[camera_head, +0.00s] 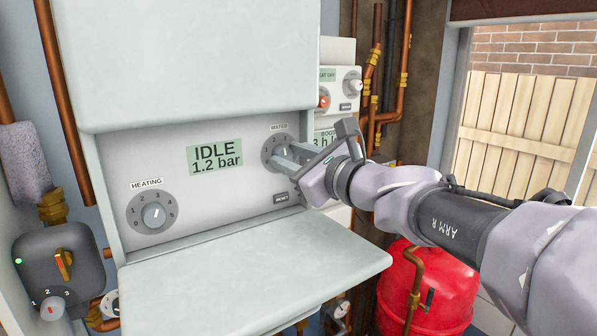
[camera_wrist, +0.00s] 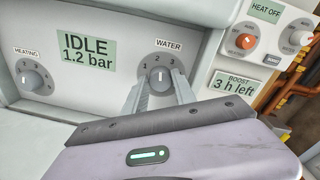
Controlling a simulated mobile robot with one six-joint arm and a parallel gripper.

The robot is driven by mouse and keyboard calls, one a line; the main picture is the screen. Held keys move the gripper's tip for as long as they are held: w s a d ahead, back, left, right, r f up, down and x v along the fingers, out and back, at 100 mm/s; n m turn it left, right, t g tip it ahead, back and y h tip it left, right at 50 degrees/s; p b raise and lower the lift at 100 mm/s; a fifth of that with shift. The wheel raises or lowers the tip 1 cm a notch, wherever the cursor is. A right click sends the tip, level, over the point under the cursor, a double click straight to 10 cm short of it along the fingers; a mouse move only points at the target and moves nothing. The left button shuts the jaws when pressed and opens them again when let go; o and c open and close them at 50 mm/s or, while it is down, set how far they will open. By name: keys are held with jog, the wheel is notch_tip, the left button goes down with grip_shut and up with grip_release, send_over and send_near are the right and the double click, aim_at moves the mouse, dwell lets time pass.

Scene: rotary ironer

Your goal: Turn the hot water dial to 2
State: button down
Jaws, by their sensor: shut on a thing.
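The hot water dial, labelled WATER, is a grey round knob (camera_wrist: 160,77) on the boiler's front panel, right of the display. In the wrist view its white mark points roughly upward, near the 2; the exact setting is hard to read. My gripper (camera_wrist: 161,88) has its two fingers on either side of the knob and is shut on it. In the head view my gripper (camera_head: 284,160) reaches in from the right and covers much of the dial (camera_head: 268,150).
The display (camera_head: 214,157) reads IDLE 1.2 bar. The HEATING dial (camera_head: 152,212) is lower left and a reset button (camera_head: 281,198) is below the water dial. An open flap (camera_head: 255,262) juts out beneath. A control box (camera_wrist: 262,38) and copper pipes stand right.

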jog(key=shift+n+b, duration=0.9)
jog(key=shift+n, duration=0.1)
jog(key=c, duration=1)
grip_release()
jog(key=shift+s, duration=0.1)
jog(key=v, duration=1.7)
jog(key=shift+s, duration=0.15)
